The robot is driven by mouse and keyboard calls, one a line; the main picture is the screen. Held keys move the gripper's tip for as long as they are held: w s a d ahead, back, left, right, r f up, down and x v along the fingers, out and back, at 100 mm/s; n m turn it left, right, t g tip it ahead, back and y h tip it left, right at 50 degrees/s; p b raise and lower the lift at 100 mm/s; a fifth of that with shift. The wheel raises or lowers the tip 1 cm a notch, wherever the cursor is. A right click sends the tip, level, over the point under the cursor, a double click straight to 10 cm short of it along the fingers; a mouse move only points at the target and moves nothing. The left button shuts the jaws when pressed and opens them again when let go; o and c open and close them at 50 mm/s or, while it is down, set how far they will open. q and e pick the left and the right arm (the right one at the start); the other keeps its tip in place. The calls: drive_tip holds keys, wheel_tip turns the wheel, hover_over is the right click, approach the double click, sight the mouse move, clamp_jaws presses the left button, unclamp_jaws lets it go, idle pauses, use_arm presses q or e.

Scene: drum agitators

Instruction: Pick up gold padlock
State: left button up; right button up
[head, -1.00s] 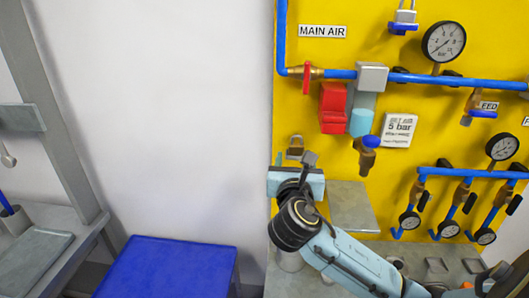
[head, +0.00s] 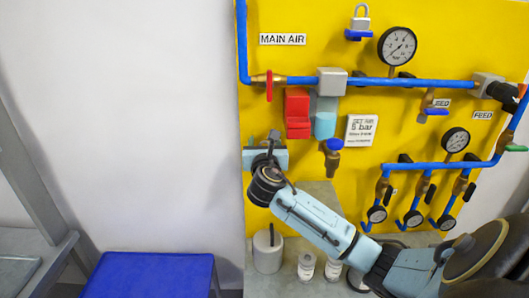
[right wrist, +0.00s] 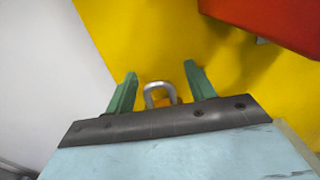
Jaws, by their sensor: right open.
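The gold padlock (right wrist: 158,95) shows in the right wrist view as a grey shackle with a sliver of gold body below it, against the yellow panel. My right gripper (right wrist: 160,80) is open, with its two green fingers on either side of the shackle, apart from it. The gripper's palm edge hides most of the padlock body. In the head view my right gripper (head: 264,142) is at the left edge of the yellow panel and covers the padlock. My left gripper is not in view.
The yellow panel (head: 310,150) carries blue pipes, gauges and a red block (head: 297,113). A blue table (head: 150,275) stands lower left. A grey pot (head: 267,252) and small jars stand below my arm.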

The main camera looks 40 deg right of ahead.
drive_tip(key=shift+c, duration=0.2)
drive_tip(key=c, duration=1.1)
drive_tip(key=shift+r, duration=0.1)
